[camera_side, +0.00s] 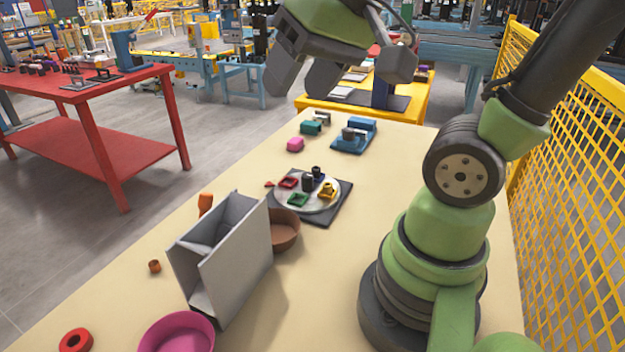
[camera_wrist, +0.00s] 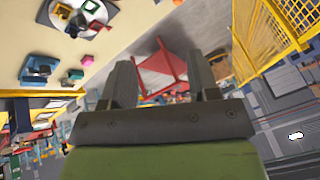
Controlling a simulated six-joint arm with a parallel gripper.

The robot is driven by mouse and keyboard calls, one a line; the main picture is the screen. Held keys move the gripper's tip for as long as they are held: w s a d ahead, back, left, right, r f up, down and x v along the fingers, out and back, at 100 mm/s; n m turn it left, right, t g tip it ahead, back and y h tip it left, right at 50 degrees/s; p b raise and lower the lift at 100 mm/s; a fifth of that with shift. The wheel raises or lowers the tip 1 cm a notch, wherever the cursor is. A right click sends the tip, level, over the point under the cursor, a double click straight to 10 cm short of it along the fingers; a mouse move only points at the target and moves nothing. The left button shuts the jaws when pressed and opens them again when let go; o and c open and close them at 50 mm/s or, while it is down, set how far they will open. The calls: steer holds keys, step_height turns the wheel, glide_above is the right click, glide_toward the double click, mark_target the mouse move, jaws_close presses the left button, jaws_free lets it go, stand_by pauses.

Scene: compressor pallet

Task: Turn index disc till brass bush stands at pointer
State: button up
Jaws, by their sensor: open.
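The index disc (camera_side: 313,206), pale and round, lies on a dark square base (camera_side: 336,212) in mid-table in the side view. It carries red (camera_side: 288,182), green (camera_side: 298,200), yellow (camera_side: 327,190) and dark blue holders around a black upright knob (camera_side: 307,184). The yellow holder, at the right, seems to hold a brass-coloured piece, too small to be sure. A small red piece (camera_side: 269,184) at the base's left may be the pointer. Part of the disc (camera_wrist: 112,14) shows at the wrist view's top edge. My gripper (camera_side: 303,82) is open and empty, high above the table's far end; its fingers (camera_wrist: 163,78) stand apart.
A grey upright bin (camera_side: 238,262) and a brown bowl (camera_side: 284,232) stand close in front of the disc. A blue fixture (camera_side: 354,138), a teal block (camera_side: 311,127) and a pink block (camera_side: 295,144) lie beyond it. A yellow mesh fence (camera_side: 560,130) runs along the right.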

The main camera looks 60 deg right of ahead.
steer(key=w+d+f+m+g+h, duration=0.1)
steer(key=w+d+f+g, duration=0.1)
steer(key=w+d, duration=0.3)
steer(key=m+g, duration=0.3)
steer(key=g, duration=0.1)
glide_above(307, 175)
step_height(307, 175, down, 16)
steer(key=shift+f, duration=0.1)
step_height(307, 175, down, 10)
steer(key=shift+f, duration=0.1)
jaws_close()
